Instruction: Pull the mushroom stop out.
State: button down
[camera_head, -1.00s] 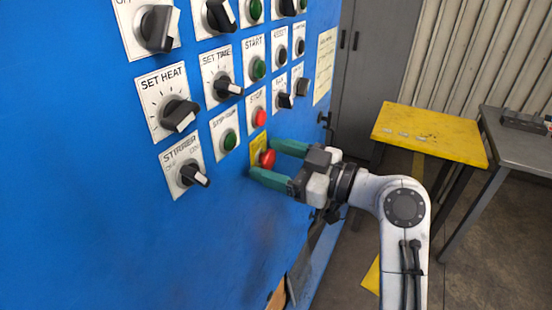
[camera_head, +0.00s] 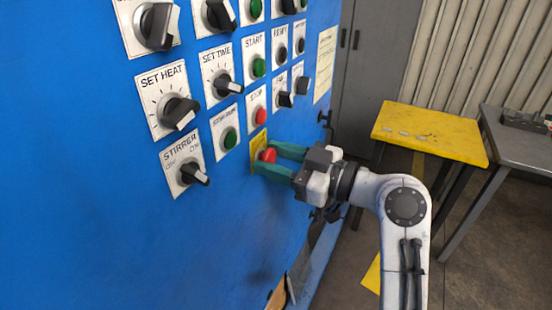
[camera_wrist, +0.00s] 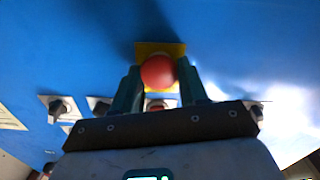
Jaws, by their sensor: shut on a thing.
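The mushroom stop (camera_head: 267,155) is a red round head on a yellow plate (camera_head: 258,142), low on the blue panel. In the wrist view the red head (camera_wrist: 158,72) sits between my two fingers, in front of its yellow plate (camera_wrist: 172,47). My gripper (camera_head: 275,160) has green fingers, one on each side of the head, and is shut on it. How far the head stands out from the panel is hard to tell.
The blue panel (camera_head: 100,230) carries several knobs and buttons close by: a red stop button (camera_head: 259,116) above, a green button (camera_head: 229,138) and the stirrer knob (camera_head: 193,174) to the left. A yellow table (camera_head: 440,140) stands at the right.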

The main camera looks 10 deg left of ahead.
jog(key=shift+s+d+f+b, duration=0.1)
jog(key=shift+s+d+b, duration=0.1)
jog(key=shift+d+b, duration=0.45)
jog(key=c, duration=0.6)
grip_release()
jog(key=shift+a, duration=0.1)
jog(key=b+v, duration=0.2)
jog(key=v, duration=0.8)
jog(key=shift+s+d+b, duration=0.15)
jog(key=shift+d+b, duration=0.2)
jog(key=shift+d, duration=0.05)
